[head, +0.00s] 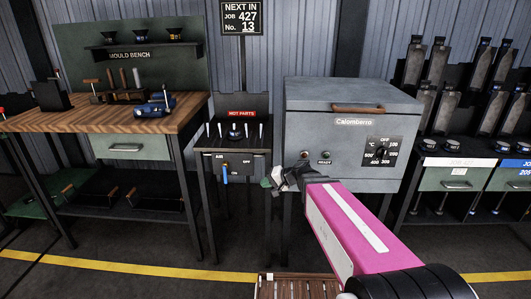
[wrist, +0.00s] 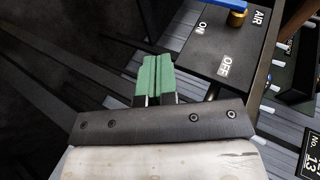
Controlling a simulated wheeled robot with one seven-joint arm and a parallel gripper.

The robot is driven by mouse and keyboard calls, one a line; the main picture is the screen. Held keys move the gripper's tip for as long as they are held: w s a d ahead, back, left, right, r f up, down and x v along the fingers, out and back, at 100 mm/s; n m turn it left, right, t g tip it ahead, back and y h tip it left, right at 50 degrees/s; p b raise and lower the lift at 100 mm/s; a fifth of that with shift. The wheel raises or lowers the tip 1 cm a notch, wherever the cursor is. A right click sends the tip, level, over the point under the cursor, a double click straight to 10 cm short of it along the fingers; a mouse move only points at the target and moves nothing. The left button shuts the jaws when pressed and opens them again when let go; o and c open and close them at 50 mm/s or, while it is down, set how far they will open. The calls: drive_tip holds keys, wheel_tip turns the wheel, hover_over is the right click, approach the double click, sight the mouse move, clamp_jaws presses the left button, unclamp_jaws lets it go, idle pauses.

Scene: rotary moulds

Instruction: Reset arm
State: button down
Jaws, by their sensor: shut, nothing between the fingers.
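My gripper (head: 267,182) is in front of the grey Calomberra oven (head: 335,97), at its lower left corner in the head view. In the wrist view its green fingers (wrist: 155,78) are together with nothing between them. My arm comes in from the lower right of the head view, bent at the wrist. The air switch box (head: 236,163) with its blue lever (head: 225,173) is left of my gripper. The box (wrist: 228,45) also shows right of the fingers in the wrist view, apart from them.
The hot parts stand (head: 237,130) is left of the oven. A wooden mould bench (head: 113,116) with tools stands at the left. Drawers (head: 447,178) and a rack of dark moulds (head: 437,62) are at the right. A wooden slatted platform (head: 292,288) is at the bottom.

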drive_tip(key=s+d+f+g+h, duration=0.1)
drive_tip(key=s+d+f+h, duration=0.2)
drive_tip(key=d, duration=0.4)
drive_tip(key=s+d+f+n+g+h, duration=0.1)
drive_tip(key=s+d+f+h, duration=0.3)
drive_tip(key=d, duration=0.4)
drive_tip(key=s+d+f+g+h, duration=0.1)
drive_tip(key=s+d+f+h, duration=0.2)
drive_tip(key=d, duration=0.5)
drive_tip(key=shift+s+f+g+h, duration=0.2)
drive_tip(key=shift+f+g+h, duration=0.3)
drive_tip(key=shift+h, duration=0.3)
